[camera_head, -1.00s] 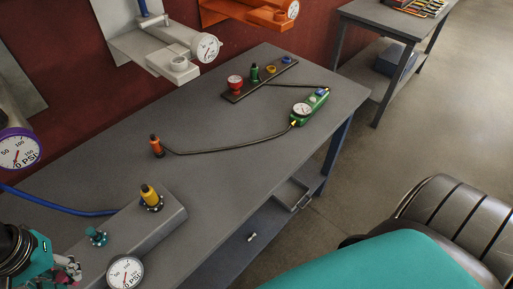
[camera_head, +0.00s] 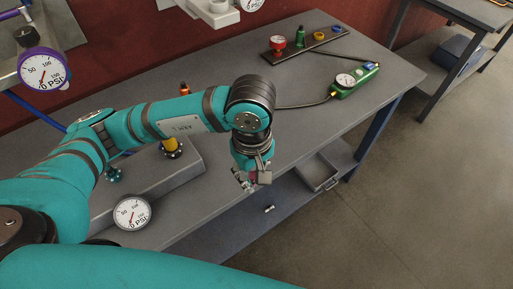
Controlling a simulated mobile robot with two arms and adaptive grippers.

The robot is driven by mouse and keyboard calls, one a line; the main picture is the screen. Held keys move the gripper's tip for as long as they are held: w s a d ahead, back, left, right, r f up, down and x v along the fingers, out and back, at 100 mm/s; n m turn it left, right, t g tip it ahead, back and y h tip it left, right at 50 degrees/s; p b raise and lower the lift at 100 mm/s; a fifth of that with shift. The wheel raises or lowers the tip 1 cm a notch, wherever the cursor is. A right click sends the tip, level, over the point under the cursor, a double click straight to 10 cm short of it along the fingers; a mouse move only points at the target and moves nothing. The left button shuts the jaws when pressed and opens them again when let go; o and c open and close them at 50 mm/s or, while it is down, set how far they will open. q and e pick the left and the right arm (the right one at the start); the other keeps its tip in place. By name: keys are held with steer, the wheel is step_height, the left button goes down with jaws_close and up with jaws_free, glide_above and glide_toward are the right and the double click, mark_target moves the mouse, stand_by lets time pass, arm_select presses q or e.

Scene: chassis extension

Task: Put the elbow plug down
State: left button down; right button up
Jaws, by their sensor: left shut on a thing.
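My left gripper (camera_head: 252,180) hangs at the end of my teal arm, over the front edge of the workbench (camera_head: 330,130) and pointing down. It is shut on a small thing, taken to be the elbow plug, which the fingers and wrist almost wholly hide. Its shape and tilt cannot be made out. The gripper appears above the area of an open drawer, and I cannot tell its height over the bench. My right gripper is not in view.
A grey block with a yellow plug (camera_head: 171,147) and a gauge (camera_head: 132,211) stands at front left. An orange plug (camera_head: 185,88) shows behind my arm. A plug rack (camera_head: 300,47) and a green gauge tool (camera_head: 354,80) lie at the back right. An open drawer (camera_head: 317,172) juts out below.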

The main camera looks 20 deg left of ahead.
arm_select(q)
steer(key=shift+w, duration=0.35)
steer(key=w+a+p, duration=0.1)
steer(key=w, duration=0.3)
steer(key=w+a+f+p, duration=0.1)
steer(key=w+a+p, duration=0.1)
steer(key=w, duration=0.3)
steer(key=w+a+p, duration=0.1)
steer(key=w, duration=0.4)
steer(key=shift+w+a+f+p, duration=0.25)
steer(key=shift+f+p, duration=0.05)
steer(key=shift+p, duration=0.1)
step_height(320, 180, down, 3)
steer(key=shift+s+r+p, duration=0.1)
steer(key=shift+r+p, duration=0.1)
steer(key=shift+p, duration=0.6)
steer(key=shift+f, duration=0.5)
steer(key=shift+f+b, duration=0.45)
steer(key=shift+b, duration=0.2)
steer(key=c, duration=1.3)
jaws_free()
steer(key=shift+o, duration=0.2)
